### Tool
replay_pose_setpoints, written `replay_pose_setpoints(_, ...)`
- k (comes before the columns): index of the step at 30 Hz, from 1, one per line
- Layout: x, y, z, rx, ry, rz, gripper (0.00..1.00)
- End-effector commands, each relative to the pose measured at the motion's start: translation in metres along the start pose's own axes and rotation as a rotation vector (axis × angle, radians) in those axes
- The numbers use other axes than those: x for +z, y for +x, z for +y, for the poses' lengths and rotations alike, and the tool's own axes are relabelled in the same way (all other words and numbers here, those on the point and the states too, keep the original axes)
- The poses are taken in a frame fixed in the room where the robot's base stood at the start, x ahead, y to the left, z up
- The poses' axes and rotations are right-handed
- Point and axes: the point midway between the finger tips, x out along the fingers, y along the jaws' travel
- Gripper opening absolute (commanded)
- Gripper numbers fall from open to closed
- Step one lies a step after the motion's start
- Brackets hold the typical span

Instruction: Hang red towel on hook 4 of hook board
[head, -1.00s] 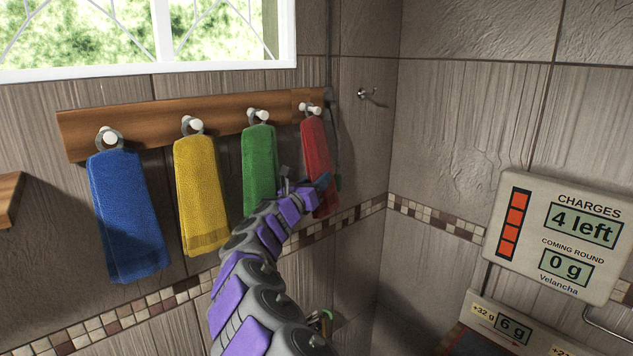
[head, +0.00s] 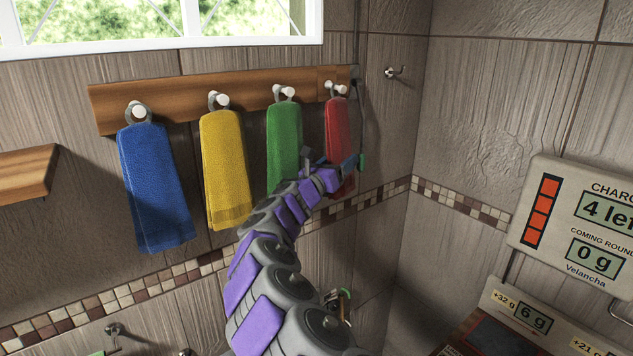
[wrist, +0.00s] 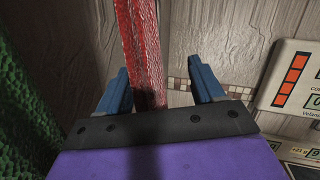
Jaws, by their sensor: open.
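The red towel (head: 338,122) hangs by its loop from the white peg of hook 4 (head: 341,88), the rightmost on the wooden hook board (head: 176,98). My gripper (head: 333,163) is at the towel's lower part and hides some of it. In the wrist view my gripper (wrist: 161,80) is open. The red towel (wrist: 142,50) shows between the two blue fingers, closer to the left one, with a gap to the right one. The frames do not show clearly whether a finger touches it.
Green (head: 284,140), yellow (head: 225,165) and blue (head: 155,190) towels hang on the other hooks. The green one is close to the left of my gripper. A small metal wall hook (head: 394,72), the tiled corner and a charges panel (head: 590,220) are to the right.

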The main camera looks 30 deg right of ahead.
Motion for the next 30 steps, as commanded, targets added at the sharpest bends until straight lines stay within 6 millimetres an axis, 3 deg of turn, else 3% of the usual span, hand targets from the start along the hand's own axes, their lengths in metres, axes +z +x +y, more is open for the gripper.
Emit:
replay_pose_setpoints(18,-0.001,-0.113,0.002,0.002,0.001,0.000,0.67)
replay_pose_setpoints(24,-0.001,-0.141,0.003,0.002,0.002,-0.001,0.67)
replay_pose_setpoints(30,-0.001,-0.155,0.002,-0.001,0.001,0.000,0.67)
